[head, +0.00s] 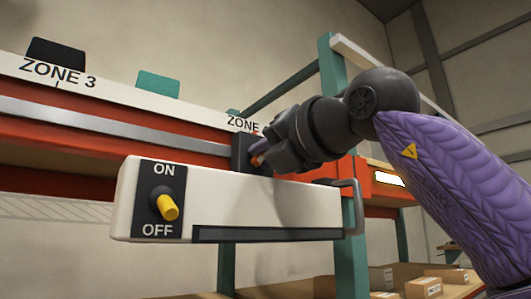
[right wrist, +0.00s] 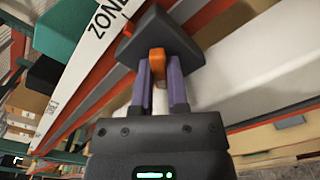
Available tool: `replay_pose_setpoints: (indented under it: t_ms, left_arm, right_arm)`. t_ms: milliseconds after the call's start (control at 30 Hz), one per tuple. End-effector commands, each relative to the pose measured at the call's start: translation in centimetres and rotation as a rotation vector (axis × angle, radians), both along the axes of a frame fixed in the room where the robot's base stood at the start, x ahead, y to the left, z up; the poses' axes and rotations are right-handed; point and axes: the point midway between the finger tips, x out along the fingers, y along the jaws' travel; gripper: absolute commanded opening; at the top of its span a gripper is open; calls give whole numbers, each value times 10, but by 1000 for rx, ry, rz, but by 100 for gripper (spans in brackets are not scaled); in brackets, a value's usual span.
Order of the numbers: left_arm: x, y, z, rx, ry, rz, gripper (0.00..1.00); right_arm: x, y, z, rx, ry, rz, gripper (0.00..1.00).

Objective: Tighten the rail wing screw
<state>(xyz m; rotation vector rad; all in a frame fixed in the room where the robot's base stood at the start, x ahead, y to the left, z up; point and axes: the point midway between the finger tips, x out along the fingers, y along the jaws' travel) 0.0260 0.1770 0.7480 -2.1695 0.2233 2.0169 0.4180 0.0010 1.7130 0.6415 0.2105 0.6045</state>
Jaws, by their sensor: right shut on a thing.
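The orange wing screw (right wrist: 157,62) sits on a dark clamp block (right wrist: 150,36) on the rail. In the right wrist view my right gripper (right wrist: 159,84) has its two purple fingers on either side of the wing, shut on it. In the head view the right gripper (head: 262,152) reaches in from the right to the dark block, and the screw is mostly hidden by the fingers. The grey rail (head: 110,122) runs along the orange beam. The white LED console (head: 270,205) hangs below the block. My left gripper is not in view.
The console has a yellow switch (head: 166,205) between ON and OFF and a metal handle (head: 351,205) at its right end. A white strip with zone labels (head: 110,92) runs above the rail. Cardboard boxes (head: 423,287) stand lower right.

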Motion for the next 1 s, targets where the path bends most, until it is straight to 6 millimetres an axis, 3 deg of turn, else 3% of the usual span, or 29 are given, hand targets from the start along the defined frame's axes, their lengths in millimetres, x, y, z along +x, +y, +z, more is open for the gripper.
replay_pose_setpoints:
  t_ms: [100, 133, 300, 633, 800, 1000]
  left_arm:
    - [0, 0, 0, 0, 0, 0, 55]
    - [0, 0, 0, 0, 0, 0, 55]
    - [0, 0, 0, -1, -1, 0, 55]
    - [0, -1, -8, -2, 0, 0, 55]
    - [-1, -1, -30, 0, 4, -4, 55]
    - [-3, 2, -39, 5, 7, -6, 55]
  right_arm:
    - [1, 0, -1, -3, 4, -1, 0]
    - [1, 0, -1, -3, 4, -1, 23]
    - [0, 0, -1, -2, 1, -1, 54]
    - [-7, -7, -2, 1, -4, -2, 54]
    - [-42, -32, -5, 0, -5, -3, 54]
    - [-73, -54, -2, 0, -1, -2, 54]
